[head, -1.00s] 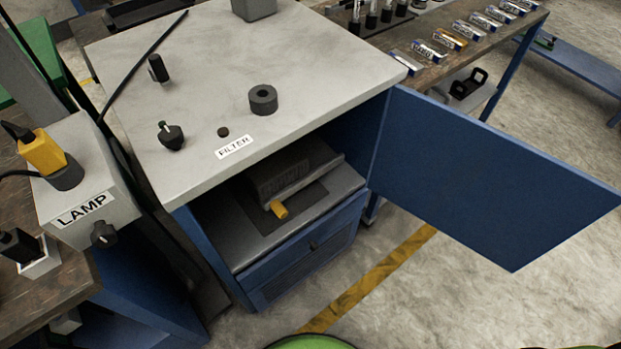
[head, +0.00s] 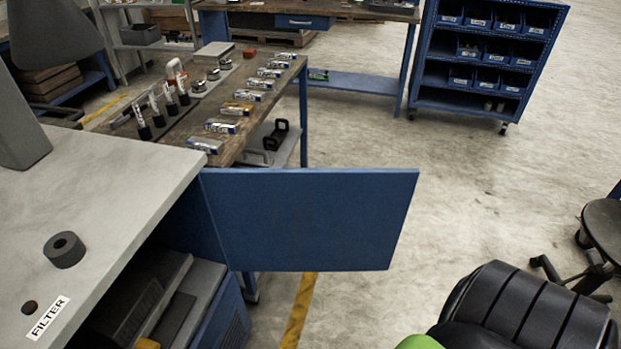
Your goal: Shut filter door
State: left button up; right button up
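The filter door (head: 312,222) is a flat blue panel in the head view. It stands wide open, swung out to the right from the front of the grey-topped cabinet. The cabinet top (head: 105,190) carries a white FILTER label (head: 47,318) at its front edge. A black and green part of my own arm (head: 525,310) shows at the bottom right, apart from the door. Neither gripper's fingers are in view.
A wooden bench (head: 240,110) with several small boxes and tools stands behind the door. A blue bin rack (head: 487,60) is at the back right, and a black stool (head: 603,225) at the right edge. The floor right of the door is clear.

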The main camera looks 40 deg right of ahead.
aim_at(266, 220)
jog(key=l+u, duration=0.2)
jog(key=l, duration=0.2)
jog(key=l+u, duration=0.2)
jog(key=l, duration=0.25)
jog(key=k+l+u, duration=0.2)
jog(key=l, duration=0.2)
jog(key=l+u, duration=0.2)
jog(key=l, duration=0.2)
jog(key=k+l+u, duration=0.2)
jog(key=l, duration=0.15)
jog(key=k+l+u, duration=0.2)
jog(key=l, duration=0.15)
jog(key=l+u, duration=0.2)
jog(key=l, duration=0.25)
jog(key=l+u, duration=0.2)
jog(key=l, duration=0.3)
jog(key=l+u, duration=0.15)
jog(key=l, duration=0.3)
jog(key=k+l+u, duration=0.2)
jog(key=l, duration=0.25)
jog(key=l+u, duration=0.2)
jog(key=l, duration=0.25)
jog(key=k, duration=0.05)
